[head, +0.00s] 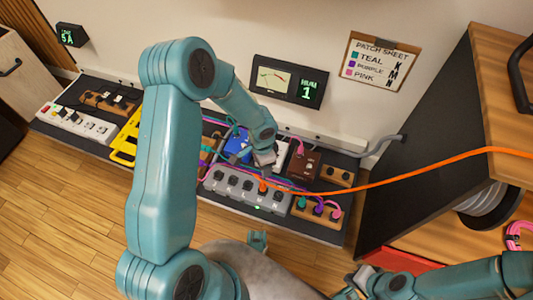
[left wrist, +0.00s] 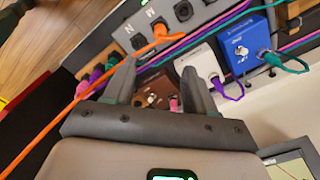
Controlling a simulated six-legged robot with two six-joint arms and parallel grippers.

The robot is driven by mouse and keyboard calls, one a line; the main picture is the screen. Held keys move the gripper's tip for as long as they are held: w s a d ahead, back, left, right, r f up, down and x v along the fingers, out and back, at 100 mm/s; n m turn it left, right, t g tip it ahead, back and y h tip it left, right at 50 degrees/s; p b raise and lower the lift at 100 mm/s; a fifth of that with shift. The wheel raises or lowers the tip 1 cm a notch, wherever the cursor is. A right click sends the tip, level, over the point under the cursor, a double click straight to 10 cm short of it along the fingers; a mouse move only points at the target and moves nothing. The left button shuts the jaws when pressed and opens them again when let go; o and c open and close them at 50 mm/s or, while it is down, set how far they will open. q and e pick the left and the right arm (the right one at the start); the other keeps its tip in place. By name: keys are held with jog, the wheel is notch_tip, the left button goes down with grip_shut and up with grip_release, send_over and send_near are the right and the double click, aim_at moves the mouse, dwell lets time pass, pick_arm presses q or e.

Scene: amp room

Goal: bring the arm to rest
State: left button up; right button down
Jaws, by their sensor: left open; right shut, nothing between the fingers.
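My left arm (head: 165,160) rises from the bottom, bends at the top and reaches down over the pedalboard. In the left wrist view my left gripper (left wrist: 158,68) is open, with nothing held between its fingers. A brown pedal (left wrist: 152,90), a white pedal (left wrist: 203,68) and a grey jack box (left wrist: 178,15) lie beyond the fingers. In the head view the left fingers are hard to make out near the pedals. My right gripper (head: 347,291) is at the bottom edge, low and away from the board. It looks shut and empty, partly cut off.
An orange cable (head: 400,177) runs from the grey jack box (head: 245,190) to the wooden cabinet (head: 507,90) at right. The blue pedal (head: 236,146) and several patch cables crowd the board. A meter (head: 289,82) and patch sheet (head: 372,62) hang behind. Wooden floor (head: 60,220) is clear at left.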

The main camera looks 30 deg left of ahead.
pick_arm(q)
jog(key=shift+d, duration=0.1)
jog(key=s+d+f+n+g+h, duration=0.1)
jog(key=s+d+f+n+h, duration=0.15)
jog(key=s+d, duration=0.5)
jog(key=s+d+f+n+h, duration=0.2)
jog(key=s+d+n, duration=0.2)
jog(key=s+d, duration=0.4)
notch_tip(320, 180, up, 29)
jog(key=a+n+t+p, duration=0.1)
jog(key=n+p, duration=0.1)
jog(key=p, duration=2.7)
jog(key=shift+w, duration=0.4)
jog(key=shift+r+y, duration=0.1)
jog(key=shift+y, duration=0.15)
